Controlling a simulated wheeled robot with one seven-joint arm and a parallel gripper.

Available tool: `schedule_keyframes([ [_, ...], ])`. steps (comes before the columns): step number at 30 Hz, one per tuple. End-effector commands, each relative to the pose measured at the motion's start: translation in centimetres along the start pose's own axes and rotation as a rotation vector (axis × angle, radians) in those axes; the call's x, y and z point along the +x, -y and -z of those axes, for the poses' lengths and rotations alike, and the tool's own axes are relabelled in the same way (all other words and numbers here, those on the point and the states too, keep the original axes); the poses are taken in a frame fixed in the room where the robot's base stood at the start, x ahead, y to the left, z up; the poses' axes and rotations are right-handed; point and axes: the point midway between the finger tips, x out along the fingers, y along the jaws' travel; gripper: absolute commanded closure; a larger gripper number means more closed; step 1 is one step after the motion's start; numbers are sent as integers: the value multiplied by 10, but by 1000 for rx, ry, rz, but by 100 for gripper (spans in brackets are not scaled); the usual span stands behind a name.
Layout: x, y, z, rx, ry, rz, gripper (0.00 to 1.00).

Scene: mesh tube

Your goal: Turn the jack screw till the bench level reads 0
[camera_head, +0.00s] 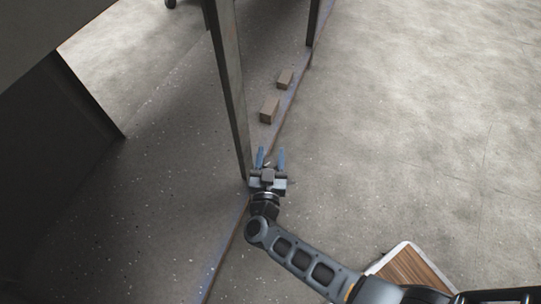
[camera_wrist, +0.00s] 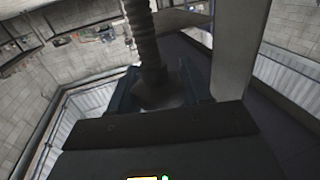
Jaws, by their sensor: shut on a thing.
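The jack screw (camera_wrist: 141,32) is a dark threaded rod at the top middle of the wrist view, widening into a smooth dark part lower down between the fingers. My gripper (camera_wrist: 158,88) is shut on this lower part, with one blue finger on each side. In the head view my gripper (camera_head: 270,157) is low by the foot of the near bench leg (camera_head: 229,80), and the screw cannot be made out there. The bench level and its reading are not in view.
Two small brown blocks (camera_head: 270,110) (camera_head: 285,78) lie on the floor beyond my gripper. A dark bench edge (camera_head: 60,30) fills the upper left. A grey post (camera_wrist: 238,45) stands close to the right finger in the wrist view. The floor at right is open.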

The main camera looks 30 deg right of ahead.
Motion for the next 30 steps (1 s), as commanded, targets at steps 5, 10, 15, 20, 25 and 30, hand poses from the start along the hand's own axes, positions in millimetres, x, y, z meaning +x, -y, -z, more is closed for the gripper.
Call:
schedule_keyframes([
  [5, -1, 0, -1, 0, 1, 0, 82],
  [10, -1, 0, 0, 0, 1, 0, 39],
  [15, 0, 0, 0, 0, 0, 1, 31],
  [20, -2, 0, 0, 0, 0, 1, 31],
  [25, -18, 1, 1, 0, 1, 4, 31],
  [30, -47, 0, 1, 0, 1, 3, 31],
])
